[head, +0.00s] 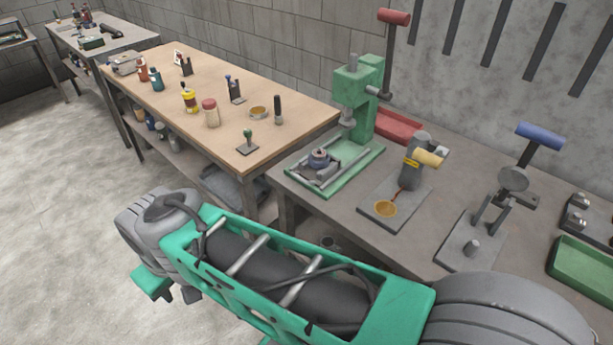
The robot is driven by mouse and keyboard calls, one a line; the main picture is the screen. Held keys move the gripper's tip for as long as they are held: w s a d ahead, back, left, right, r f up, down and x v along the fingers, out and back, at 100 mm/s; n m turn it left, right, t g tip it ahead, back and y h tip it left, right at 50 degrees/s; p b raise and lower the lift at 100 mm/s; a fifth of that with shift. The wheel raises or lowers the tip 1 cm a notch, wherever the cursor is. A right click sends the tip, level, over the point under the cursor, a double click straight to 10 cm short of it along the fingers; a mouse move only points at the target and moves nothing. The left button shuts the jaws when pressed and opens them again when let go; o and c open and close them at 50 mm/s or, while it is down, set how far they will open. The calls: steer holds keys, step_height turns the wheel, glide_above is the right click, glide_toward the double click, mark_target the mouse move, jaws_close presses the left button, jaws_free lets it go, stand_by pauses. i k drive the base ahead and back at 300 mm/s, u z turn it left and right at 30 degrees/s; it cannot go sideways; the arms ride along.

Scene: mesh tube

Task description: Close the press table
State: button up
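The green press (357,100) stands on the grey workbench at the right, with a red-handled lever (391,40) raised above it. Its green base (348,170) extends toward the front left. The press table (330,178), with metal rails and a round dark grey piece (319,159) on it, sits toward the front of this base. It is clear of the space under the ram, so it appears slid out. My arm crosses the foreground below the bench. My gripper is not visible; only arm links show.
On the same bench, right of the press, are a yellow-handled device (417,165), a blue-handled device (513,180) and a green tray (585,270). A red tray (400,127) lies behind the press. A wooden-topped table (225,135) with small items stands left. Floor is free at left.

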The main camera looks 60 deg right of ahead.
mark_target(317, 178)
steer(key=z, duration=0.1)
steer(key=i, duration=0.5)
steer(key=u, duration=0.15)
